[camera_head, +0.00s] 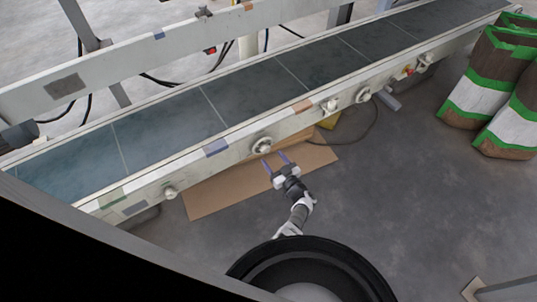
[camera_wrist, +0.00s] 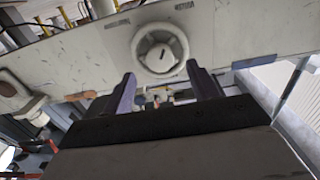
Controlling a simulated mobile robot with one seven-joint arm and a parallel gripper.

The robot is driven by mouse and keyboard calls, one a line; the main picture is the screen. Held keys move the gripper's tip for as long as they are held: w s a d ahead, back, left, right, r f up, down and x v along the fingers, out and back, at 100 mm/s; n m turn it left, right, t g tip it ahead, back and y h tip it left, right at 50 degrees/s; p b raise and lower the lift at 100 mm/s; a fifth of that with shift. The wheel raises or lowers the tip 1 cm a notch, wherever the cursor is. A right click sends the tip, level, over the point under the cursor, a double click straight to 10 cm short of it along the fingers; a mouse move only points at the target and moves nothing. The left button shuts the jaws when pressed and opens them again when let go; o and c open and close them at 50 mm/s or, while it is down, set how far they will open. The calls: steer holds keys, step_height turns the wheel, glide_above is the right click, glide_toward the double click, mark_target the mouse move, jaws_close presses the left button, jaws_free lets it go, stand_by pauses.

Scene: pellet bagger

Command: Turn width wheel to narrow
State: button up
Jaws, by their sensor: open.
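A pale round wheel (camera_head: 262,146) sits on the near side rail of the conveyor, just ahead of my gripper (camera_head: 275,160). In the wrist view the wheel (camera_wrist: 160,49) has a thick rim and a centre hub with a short dark mark. No label naming it is readable. My gripper (camera_wrist: 160,78) is open, with its two purple-grey fingers apart below the wheel in the picture. Nothing is between the fingers, and they do not appear to touch the wheel.
Another round knob (camera_head: 362,95) and smaller fittings line the conveyor rail (camera_head: 230,155). A flat cardboard sheet (camera_head: 215,190) lies on the floor below. Green, white and brown sacks (camera_head: 485,95) stand at the right. The floor right of my arm is clear.

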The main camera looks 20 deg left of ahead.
steer(key=shift+b+x, duration=0.4)
steer(key=shift+x, duration=1.75)
steer(key=shift+c, duration=0.2)
steer(key=c, duration=0.9)
steer(key=shift+c, duration=0.2)
steer(key=shift+m, duration=0.3)
